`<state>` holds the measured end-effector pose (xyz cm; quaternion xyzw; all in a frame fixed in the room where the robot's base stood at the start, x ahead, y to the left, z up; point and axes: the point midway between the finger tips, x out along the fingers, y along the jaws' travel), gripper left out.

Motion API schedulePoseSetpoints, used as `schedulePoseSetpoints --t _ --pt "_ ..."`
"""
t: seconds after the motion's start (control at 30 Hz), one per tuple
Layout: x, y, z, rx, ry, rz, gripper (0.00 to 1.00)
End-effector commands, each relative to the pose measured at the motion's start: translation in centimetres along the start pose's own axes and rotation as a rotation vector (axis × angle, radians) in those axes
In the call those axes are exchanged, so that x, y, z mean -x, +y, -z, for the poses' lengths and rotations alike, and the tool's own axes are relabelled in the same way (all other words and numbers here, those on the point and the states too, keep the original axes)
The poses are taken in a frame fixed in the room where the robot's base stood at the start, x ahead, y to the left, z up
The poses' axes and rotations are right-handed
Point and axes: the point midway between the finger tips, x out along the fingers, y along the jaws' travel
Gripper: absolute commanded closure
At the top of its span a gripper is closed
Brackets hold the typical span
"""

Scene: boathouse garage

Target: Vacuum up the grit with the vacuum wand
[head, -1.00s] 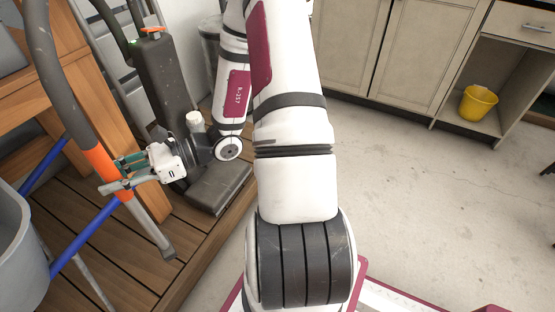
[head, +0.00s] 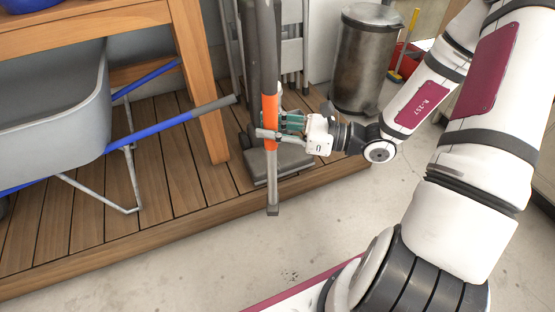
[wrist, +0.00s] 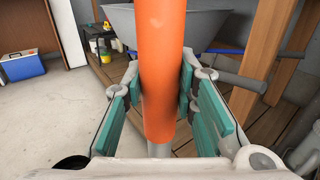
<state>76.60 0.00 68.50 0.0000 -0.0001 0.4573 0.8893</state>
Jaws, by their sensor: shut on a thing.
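The vacuum wand (head: 270,192) stands nearly upright in the head view, a grey tube with an orange grip band and a dark hose above. My gripper (head: 270,126) is shut on the orange band, which also fills the middle of the wrist view (wrist: 162,75). The wand's lower end appears in front of the wooden deck's edge; its height above the floor is unclear. The grit (head: 290,276) shows as a small patch of dark specks on the concrete, below and slightly right of the wand's end. The dark vacuum body (head: 277,165) stands behind the wand on the deck.
A grey wheelbarrow (head: 60,125) with blue handles stands on the wooden deck (head: 95,235) at left. A wooden bench (head: 205,85) stands behind it. A metal bin (head: 362,60) is at the back. Concrete floor (head: 190,285) in front of the deck is open.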

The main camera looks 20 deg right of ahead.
Motion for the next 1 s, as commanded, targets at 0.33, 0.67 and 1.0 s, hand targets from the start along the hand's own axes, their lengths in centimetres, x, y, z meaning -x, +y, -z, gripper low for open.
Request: schedulePoseSetpoints --t 0.33,0.67,1.0 --pt "0.2 0.3 6.7 0.0 -0.001 -0.001 1.0" --pt "0.2 0.4 7.8 0.001 -0.001 -0.001 1.0" --pt "0.1 0.3 7.0 0.0 0.001 -0.003 1.0"
